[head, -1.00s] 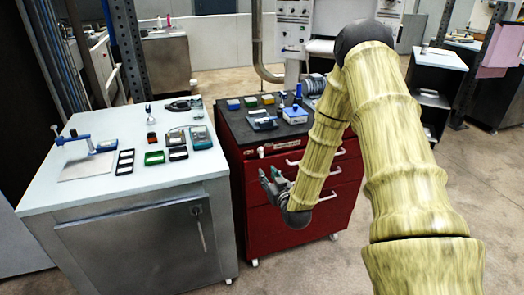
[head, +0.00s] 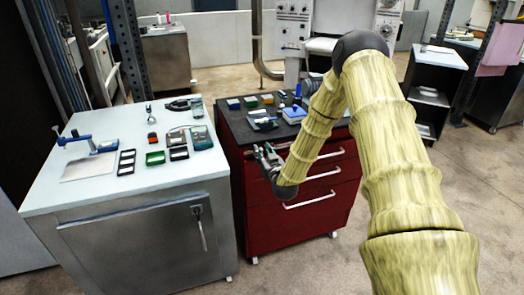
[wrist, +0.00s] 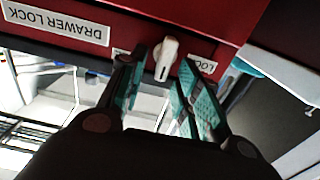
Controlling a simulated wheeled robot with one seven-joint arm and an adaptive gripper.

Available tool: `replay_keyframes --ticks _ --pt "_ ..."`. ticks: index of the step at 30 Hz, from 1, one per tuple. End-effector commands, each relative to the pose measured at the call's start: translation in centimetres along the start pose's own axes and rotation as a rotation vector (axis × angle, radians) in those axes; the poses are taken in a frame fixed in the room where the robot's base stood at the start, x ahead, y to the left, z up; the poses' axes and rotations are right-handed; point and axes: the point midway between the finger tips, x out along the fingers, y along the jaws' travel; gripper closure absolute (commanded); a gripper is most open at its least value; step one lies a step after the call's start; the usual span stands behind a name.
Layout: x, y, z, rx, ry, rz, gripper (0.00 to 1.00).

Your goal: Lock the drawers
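The red drawer cabinet (head: 300,220) stands in the middle of the head view, its three drawers looking shut. My gripper (head: 262,152) is at its upper left front. My gripper (wrist: 157,72) is open, with one green-padded finger on each side of the knob and gaps between. A label reading "LOC…" (wrist: 203,64) shows right of the knob, partly hidden. Another label at the left is mostly hidden by a finger. My gripper hides the knob in the head view.
A steel cabinet with a pale top (head: 95,192) stands close at the left, holding small trays and a blue-handled tool (head: 88,142). Open floor lies in front.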

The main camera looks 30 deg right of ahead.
Motion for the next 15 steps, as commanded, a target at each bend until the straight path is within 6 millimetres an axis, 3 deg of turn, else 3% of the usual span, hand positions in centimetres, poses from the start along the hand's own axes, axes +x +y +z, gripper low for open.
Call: replay_keyframes --ticks 12,15 --pt "0.73 0.0 0.01 0.0 0.0 0.0 0.67" --pt "0.73 0.01 0.01 0.0 0.0 0.0 0.83"
